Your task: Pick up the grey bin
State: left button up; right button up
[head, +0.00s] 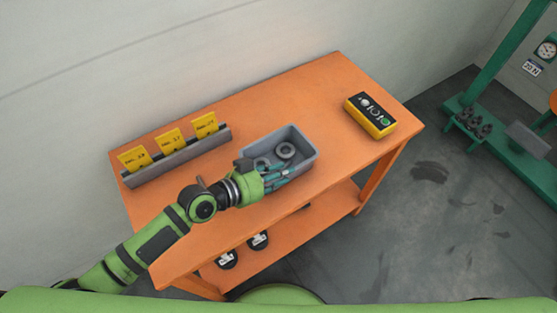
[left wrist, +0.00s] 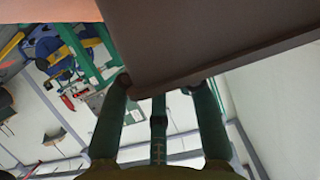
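The grey bin (head: 309,161) stands on the orange table (head: 240,110), near its front edge, and holds a few dark ring-shaped parts (head: 285,150). My left gripper (head: 272,174) is at the near left side of the bin, its teal fingers reaching over the rim. The fingers also show in the left wrist view (left wrist: 158,100), with their tips against the edge of a large dark panel (left wrist: 200,35), which looks like the bin's wall. Whether the fingers are closed on the wall is not clear. My right gripper is not in view.
A grey rack with yellow cards (head: 171,140) stands at the table's back left. A yellow and black control box (head: 370,115) lies at the right. Black spools (head: 258,240) sit on the lower shelf. Green machinery (head: 515,150) stands far right.

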pick_arm(q)
jog(key=x, duration=0.3)
jog(key=shift+s+a, duration=0.1)
jog(key=shift+s, duration=0.05)
grip_shut()
jog(key=shift+r, duration=0.15)
